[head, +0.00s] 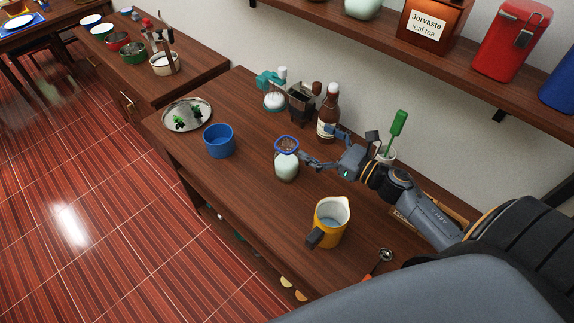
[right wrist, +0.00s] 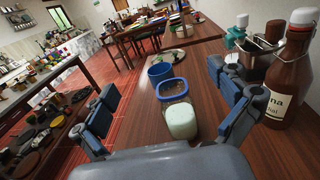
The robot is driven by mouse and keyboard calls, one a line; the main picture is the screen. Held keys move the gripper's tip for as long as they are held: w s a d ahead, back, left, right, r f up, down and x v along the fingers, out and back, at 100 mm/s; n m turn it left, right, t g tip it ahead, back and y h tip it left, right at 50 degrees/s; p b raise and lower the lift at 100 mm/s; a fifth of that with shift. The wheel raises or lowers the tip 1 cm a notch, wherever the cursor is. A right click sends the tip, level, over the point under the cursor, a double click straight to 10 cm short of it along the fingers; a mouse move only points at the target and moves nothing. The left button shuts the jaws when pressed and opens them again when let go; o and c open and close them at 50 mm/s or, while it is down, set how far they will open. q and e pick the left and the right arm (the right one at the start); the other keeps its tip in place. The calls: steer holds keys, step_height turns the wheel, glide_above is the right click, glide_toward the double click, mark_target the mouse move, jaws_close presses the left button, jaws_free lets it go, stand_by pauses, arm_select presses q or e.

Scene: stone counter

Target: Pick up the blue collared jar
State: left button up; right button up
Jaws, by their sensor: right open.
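The blue collared jar (head: 287,164) stands upright on the wooden counter in the head view. It has a pale lower body, a blue collar and brownish contents at the top. In the right wrist view the jar (right wrist: 177,108) sits between the two fingers, ahead of the palm. My right gripper (head: 318,150) is open and empty, just right of the jar in the head view; its fingers also show in the right wrist view (right wrist: 170,108). I cannot tell whether a finger touches the jar. My left gripper does not show.
A blue cup (head: 219,141) and a silver tray (head: 187,116) stand left of the jar. A brown bottle (head: 328,115), a dark metal holder (head: 300,104) and a teal-topped bottle (head: 273,95) stand behind. A yellow pitcher (head: 329,224) is in front. A shelf (head: 385,38) overhangs the back.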

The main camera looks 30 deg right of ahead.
steer(key=b, duration=1.4)
glide_toward(297, 167)
steer(key=x, duration=0.4)
steer(key=shift+w+a+r, duration=0.1)
steer(key=shift+w+r, duration=0.2)
steer(key=shift+r, duration=0.1)
steer(key=shift+f, duration=0.35)
steer(key=p+x, duration=0.1)
steer(key=x, duration=0.5)
steer(key=shift+w+a, duration=0.1)
steer(key=shift+a, duration=0.2)
steer(key=shift+w+a, duration=0.25)
steer(key=shift+w, duration=0.25)
steer(key=c, duration=1.6)
steer(key=shift+c, duration=0.7)
steer(key=shift+r, duration=0.15)
